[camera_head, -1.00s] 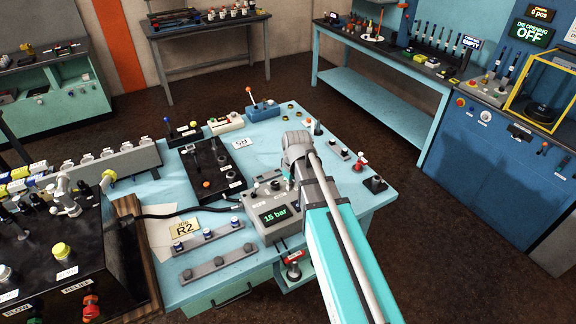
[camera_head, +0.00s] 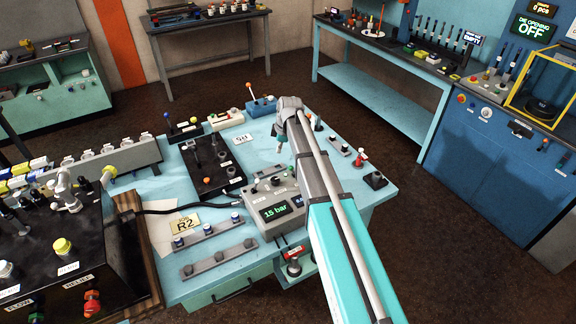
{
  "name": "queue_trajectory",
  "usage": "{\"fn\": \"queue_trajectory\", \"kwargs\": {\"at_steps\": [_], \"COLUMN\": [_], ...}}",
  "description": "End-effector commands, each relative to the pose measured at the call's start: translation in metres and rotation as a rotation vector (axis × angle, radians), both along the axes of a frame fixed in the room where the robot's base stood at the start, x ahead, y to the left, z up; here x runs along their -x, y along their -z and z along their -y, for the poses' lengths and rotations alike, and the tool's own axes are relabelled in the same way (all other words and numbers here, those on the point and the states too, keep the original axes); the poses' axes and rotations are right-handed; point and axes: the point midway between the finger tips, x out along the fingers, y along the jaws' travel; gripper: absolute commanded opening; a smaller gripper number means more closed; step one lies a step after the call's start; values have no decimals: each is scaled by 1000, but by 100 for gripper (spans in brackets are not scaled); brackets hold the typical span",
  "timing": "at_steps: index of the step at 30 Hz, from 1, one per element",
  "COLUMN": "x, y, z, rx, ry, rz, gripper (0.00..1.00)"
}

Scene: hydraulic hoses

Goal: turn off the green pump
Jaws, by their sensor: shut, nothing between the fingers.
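No pump that I can single out as green shows. A grey control box (camera_head: 268,205) with a lit green "15 bar" display (camera_head: 274,211) sits on the light blue table, with small knobs on its top; my arm covers part of its right side. A dark hose runs from its left side. My gripper (camera_head: 280,143) is shut and empty, pointing down above the table behind the control box. I cannot tell whether its tip touches anything. A black panel (camera_head: 213,168) with small levers lies to its left.
A dark unit (camera_head: 120,255) with yellow, red and green knobs stands at the left front. Small blocks with levers, including a blue one (camera_head: 262,107), line the table's back edge. Small fittings (camera_head: 375,180) stand right of my arm. Open floor lies right of the table.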

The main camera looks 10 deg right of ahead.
Motion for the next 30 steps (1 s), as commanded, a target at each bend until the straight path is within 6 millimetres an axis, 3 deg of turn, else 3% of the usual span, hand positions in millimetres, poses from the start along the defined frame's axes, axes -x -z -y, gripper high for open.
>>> {"fn": "queue_trajectory", "kwargs": {"at_steps": [14, 30], "x": [-1, -6], "y": [9, 47], "z": [-1, -8], "rx": [0, 0], "ry": [2, 2], "rz": [0, 0], "gripper": [0, 0]}}
